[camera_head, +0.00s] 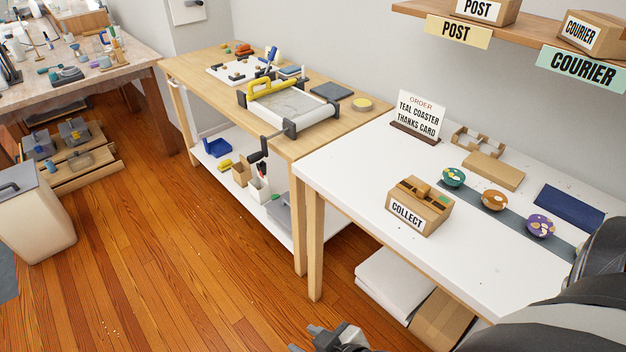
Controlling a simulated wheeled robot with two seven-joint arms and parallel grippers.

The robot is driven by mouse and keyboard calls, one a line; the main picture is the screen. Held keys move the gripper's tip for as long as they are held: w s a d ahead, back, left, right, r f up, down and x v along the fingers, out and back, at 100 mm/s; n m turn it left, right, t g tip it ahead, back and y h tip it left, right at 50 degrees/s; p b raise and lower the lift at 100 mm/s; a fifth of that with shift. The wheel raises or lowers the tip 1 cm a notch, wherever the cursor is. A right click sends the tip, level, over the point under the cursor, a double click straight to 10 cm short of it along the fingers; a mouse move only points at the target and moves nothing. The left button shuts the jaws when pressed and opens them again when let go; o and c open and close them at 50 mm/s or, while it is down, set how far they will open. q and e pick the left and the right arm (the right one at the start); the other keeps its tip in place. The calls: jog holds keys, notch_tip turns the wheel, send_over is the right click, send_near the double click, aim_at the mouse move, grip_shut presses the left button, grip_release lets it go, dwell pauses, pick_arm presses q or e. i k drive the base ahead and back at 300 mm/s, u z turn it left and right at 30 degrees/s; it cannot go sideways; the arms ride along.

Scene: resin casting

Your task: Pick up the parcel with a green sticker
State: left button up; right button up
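A cardboard parcel box (420,208) with a white COLLECT label stands on the white table; a small green patch shows on its top, but I cannot tell if it is a sticker. A POST box (487,10) and a COURIER box (592,34) sit on the wall shelf, with no green sticker visible on the parts I see. My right gripper (318,340) is low at the bottom edge, in front of and below the white table, away from the boxes. It is partly cut off, and its finger opening is unclear. My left gripper is out of view.
On the white table (360,185) are an order sign (418,117), a flat cardboard box (493,171), a dark blue mat (570,208) and three coasters on a grey strip (560,243). A wooden bench (200,62) with a press adjoins it. The wooden floor at left is largely clear.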

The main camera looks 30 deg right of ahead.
aim_at(425, 220)
jog(key=u, duration=1.3)
jog(key=k, duration=0.85)
jog(key=z, duration=1.4)
